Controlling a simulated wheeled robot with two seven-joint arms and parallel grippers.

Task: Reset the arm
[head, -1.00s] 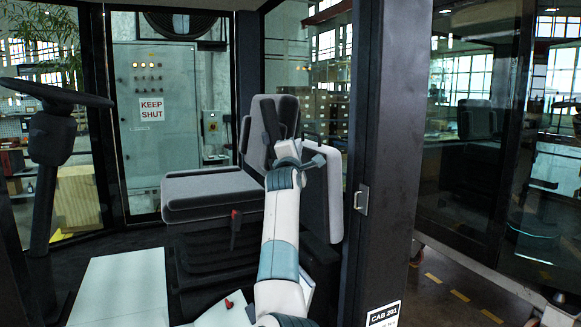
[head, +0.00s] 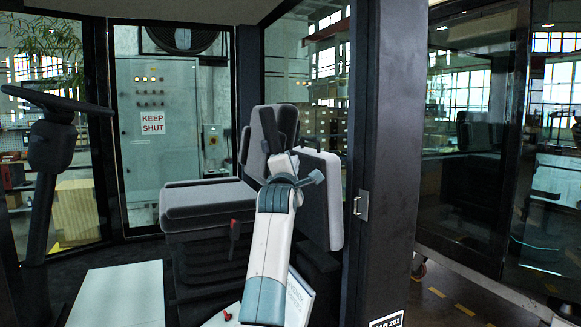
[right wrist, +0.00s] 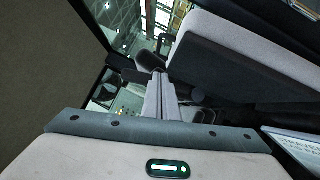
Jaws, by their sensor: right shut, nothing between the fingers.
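My right arm comes up from the bottom middle of the head view, white with blue-grey joints. Its gripper (head: 281,145) is in front of the driver's seat backrest (head: 252,150), and its dark outline partly merges with the seat. In the right wrist view the two grey fingers (right wrist: 160,78) are together with nothing between them. They point into the cab, with seat cushions above and to the right. My left gripper is not in view.
The cab's dark door post (head: 385,150) with a handle stands close on the right. A steering wheel (head: 58,100) is at left.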

